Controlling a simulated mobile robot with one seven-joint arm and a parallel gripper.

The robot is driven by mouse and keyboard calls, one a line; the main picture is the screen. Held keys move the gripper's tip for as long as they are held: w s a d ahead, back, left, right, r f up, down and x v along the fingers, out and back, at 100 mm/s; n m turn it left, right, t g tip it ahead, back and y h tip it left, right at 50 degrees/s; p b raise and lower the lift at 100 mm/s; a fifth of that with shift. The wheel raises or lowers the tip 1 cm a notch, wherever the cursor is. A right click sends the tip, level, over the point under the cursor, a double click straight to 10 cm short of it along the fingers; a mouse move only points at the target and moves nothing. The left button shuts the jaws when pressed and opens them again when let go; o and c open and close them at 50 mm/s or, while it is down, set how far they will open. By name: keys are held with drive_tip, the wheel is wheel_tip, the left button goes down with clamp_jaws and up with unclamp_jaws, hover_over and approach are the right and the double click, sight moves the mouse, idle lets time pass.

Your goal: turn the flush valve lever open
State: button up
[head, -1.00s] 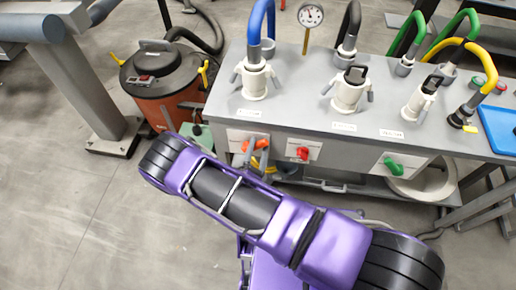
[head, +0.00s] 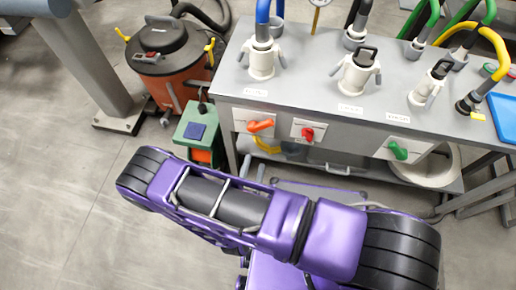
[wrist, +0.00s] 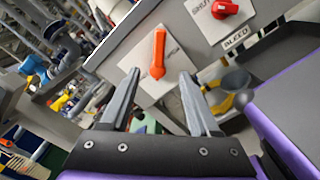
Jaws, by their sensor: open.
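An orange lever (head: 261,125) sits on a white plate at the left of the grey bench's front. It lies nearly level in the head view. In the wrist view the orange lever (wrist: 158,52) is straight ahead of my gripper (wrist: 160,76). My gripper is open and empty, its two fingertips to either side of the lever's end in the picture; I cannot tell how deep they reach, and no contact shows. In the head view my gripper is hidden. A red lever (head: 307,134) and a green lever (head: 398,150) sit farther right. Which plate reads flush is not clearly legible.
The grey bench (head: 330,115) carries white valve fittings with coloured hoses. An orange drum vacuum (head: 172,75) and a green box (head: 196,125) stand left of it.

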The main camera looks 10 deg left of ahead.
drive_tip(key=shift+s, duration=1.5)
